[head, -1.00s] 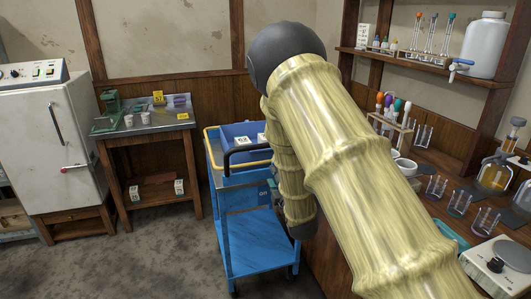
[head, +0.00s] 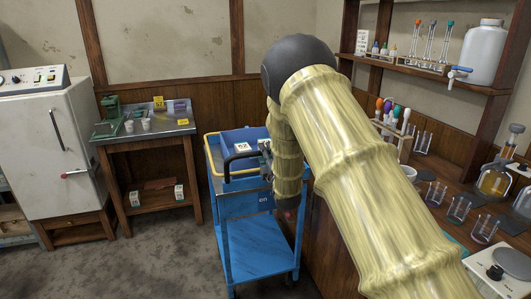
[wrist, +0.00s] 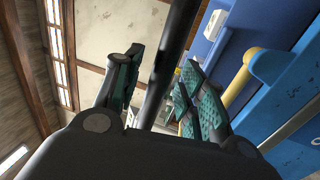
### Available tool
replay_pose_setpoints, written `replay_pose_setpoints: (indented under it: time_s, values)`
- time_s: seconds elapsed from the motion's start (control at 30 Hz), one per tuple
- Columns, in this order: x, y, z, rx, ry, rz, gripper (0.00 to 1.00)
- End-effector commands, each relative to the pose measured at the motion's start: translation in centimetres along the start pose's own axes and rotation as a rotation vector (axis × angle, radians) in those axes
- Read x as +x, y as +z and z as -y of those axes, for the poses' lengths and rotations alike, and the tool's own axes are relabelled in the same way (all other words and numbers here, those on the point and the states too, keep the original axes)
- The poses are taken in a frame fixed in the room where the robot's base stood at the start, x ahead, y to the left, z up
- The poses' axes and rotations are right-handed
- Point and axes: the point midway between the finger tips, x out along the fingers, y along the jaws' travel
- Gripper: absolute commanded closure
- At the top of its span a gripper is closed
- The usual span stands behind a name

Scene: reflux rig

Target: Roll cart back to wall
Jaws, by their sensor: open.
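The blue cart (head: 257,246) stands on the floor beside the right-hand bench, with a yellow rail around its top and a black push handle (head: 241,155) at its near end. My gripper (head: 265,152) is at the right part of this handle, partly hidden by my arm. In the wrist view my gripper (wrist: 160,78) is open, its green-padded fingers apart. The black handle (wrist: 170,62) runs between the two fingers; I cannot tell whether either pad touches it. The cart's blue body and yellow rail (wrist: 240,82) fill the right side there.
The wooden-panelled wall (head: 223,108) is behind the cart. A metal-topped side table (head: 150,136) stands left of it, and a white cabinet (head: 50,150) farther left. The bench (head: 400,225) with glassware bounds the right. Grey floor (head: 150,262) is clear on the left.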

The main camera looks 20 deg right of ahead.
Motion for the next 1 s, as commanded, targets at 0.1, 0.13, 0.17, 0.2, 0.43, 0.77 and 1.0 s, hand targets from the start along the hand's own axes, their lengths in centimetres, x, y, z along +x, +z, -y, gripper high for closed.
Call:
replay_pose_setpoints:
  time_s: [0.1,0.13,0.17,0.2,0.43,0.77,1.0]
  values:
    - [0.58,0.01,0.01,0.000,0.000,0.000,0.59]
    - [0.64,0.01,0.02,0.000,0.000,0.000,0.59]
    - [0.69,0.02,0.02,0.000,0.000,0.000,0.59]
    - [0.72,0.02,0.03,0.000,0.000,0.000,0.59]
    - [0.71,0.03,0.03,0.000,0.000,0.000,0.63]
    - [0.69,0.04,0.04,0.000,0.000,0.000,1.00]
    - [1.00,0.74,0.20,-0.002,0.000,0.007,1.00]
